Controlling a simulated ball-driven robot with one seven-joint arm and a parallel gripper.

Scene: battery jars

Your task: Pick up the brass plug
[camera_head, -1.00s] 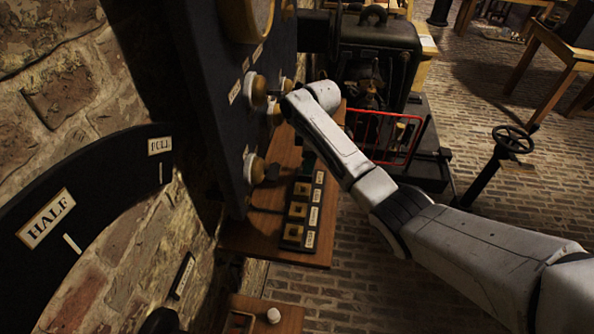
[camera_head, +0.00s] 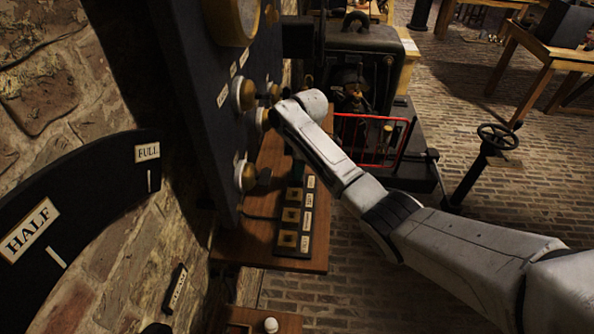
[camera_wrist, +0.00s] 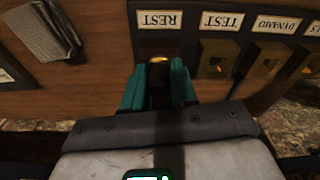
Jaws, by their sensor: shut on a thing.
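In the wrist view my gripper (camera_wrist: 161,72) has its teal fingers shut on the brass plug (camera_wrist: 160,59). A curved bit of brass shows between the fingertips; a dark part shows below it. The plug is at the socket under the upside-down REST label (camera_wrist: 158,20). I cannot tell whether it is seated there or clear of it. In the head view my arm covers most of the gripper and the plug. The dark socket strip (camera_head: 298,205) with square brass sockets lies on the wooden shelf (camera_head: 228,247).
The TEST socket (camera_wrist: 217,60) and DYNAMO socket (camera_wrist: 263,62) sit beside REST. A grey ribbed block (camera_wrist: 42,32) lies left. A dark panel with round knobs (camera_head: 243,95) stands left of my arm. A red rail (camera_head: 337,122) and a handwheel (camera_head: 497,137) are to the right.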

